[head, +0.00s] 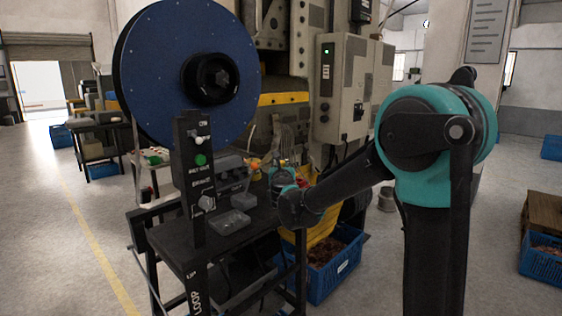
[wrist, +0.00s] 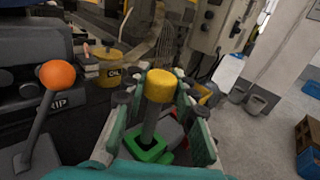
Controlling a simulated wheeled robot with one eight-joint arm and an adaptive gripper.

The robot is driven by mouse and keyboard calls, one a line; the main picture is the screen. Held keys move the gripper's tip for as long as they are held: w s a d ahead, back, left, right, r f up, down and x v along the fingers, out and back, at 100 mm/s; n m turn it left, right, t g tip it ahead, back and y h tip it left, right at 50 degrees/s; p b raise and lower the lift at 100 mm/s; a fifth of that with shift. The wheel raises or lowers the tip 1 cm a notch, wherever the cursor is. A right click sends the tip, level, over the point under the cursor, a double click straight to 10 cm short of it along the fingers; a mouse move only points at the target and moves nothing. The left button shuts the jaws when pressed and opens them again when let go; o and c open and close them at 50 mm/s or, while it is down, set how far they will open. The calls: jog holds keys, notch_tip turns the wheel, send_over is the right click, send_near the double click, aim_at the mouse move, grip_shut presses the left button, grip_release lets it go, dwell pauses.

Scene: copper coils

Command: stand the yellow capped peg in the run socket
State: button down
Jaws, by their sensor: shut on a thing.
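The yellow capped peg (wrist: 160,85) has a yellow cap and a grey shaft. It stands between the teal and black fingers of my gripper (wrist: 162,100), which is shut on it. A green block (wrist: 150,149) shows at the lower end of the shaft; I cannot tell whether it is part of the peg. In the head view my gripper (head: 281,176) is over the right side of the black stand, and the peg is too small to make out there. I cannot pick out the run socket for certain in either view.
A black labelled post (head: 190,180) with a green knob (head: 200,160) rises from the stand (head: 175,240), below a large blue reel (head: 165,75). An orange-knobbed lever (wrist: 57,75) and yellow oil can (wrist: 108,68) are left of my gripper.

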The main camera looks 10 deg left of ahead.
jog(key=shift+f, duration=1.6)
jog(key=c, duration=1.1)
grip_release()
jog(key=shift+c, duration=0.2)
jog(key=shift+s, duration=0.1)
jog(key=s+d, duration=0.1)
jog(key=s, duration=1)
jog(key=shift+s+d, duration=0.3)
jog(key=shift+s, duration=0.05)
